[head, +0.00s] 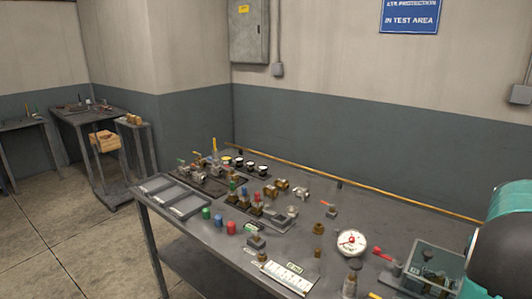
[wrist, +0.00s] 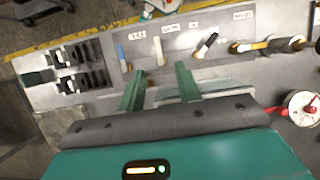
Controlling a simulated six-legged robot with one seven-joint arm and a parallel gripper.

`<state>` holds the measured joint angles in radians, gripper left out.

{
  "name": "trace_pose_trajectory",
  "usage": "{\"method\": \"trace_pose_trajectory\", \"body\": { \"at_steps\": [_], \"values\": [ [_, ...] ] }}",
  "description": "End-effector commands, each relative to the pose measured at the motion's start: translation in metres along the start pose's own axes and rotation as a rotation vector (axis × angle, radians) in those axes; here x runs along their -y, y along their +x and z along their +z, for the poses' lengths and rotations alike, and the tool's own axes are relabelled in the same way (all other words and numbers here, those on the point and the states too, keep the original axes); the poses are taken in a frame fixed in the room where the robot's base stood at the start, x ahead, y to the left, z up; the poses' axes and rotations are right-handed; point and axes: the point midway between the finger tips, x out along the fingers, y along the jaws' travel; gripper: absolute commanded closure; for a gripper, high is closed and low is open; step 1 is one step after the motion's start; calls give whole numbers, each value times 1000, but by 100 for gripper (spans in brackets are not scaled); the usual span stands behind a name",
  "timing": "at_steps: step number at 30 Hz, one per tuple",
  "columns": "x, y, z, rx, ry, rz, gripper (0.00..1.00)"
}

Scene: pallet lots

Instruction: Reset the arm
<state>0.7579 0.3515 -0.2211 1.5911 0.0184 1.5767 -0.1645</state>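My gripper (wrist: 159,82) shows in the wrist view with its two green fingers apart and nothing between them. In the head view, a teal and black part of my arm (head: 505,243) fills the right edge; the fingers are not visible there.
A grey workbench (head: 205,235) holds valves, coloured caps and fittings. A white dial gauge (head: 351,242) stands at its right, near a grey-green box (head: 433,265) close to my arm. A wall with a blue sign (head: 409,15) is behind. Open floor (head: 60,235) lies left.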

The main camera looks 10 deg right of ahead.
Motion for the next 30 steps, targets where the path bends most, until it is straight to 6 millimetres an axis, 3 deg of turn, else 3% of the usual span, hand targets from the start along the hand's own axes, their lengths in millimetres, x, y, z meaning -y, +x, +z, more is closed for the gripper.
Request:
{"method": "trace_pose_trajectory", "body": {
  "at_steps": [5, 9, 15, 24, 30],
  "values": [
    [58, -13, 30, -111, -107, 22, 66],
    [111, -18, 67, -228, -220, 37, 66],
    [174, -11, 126, -390, -386, 42, 66],
    [235, 23, 221, -625, -640, 14, 66],
    [254, 52, 271, -760, -786, -26, 66]
  ]
}}
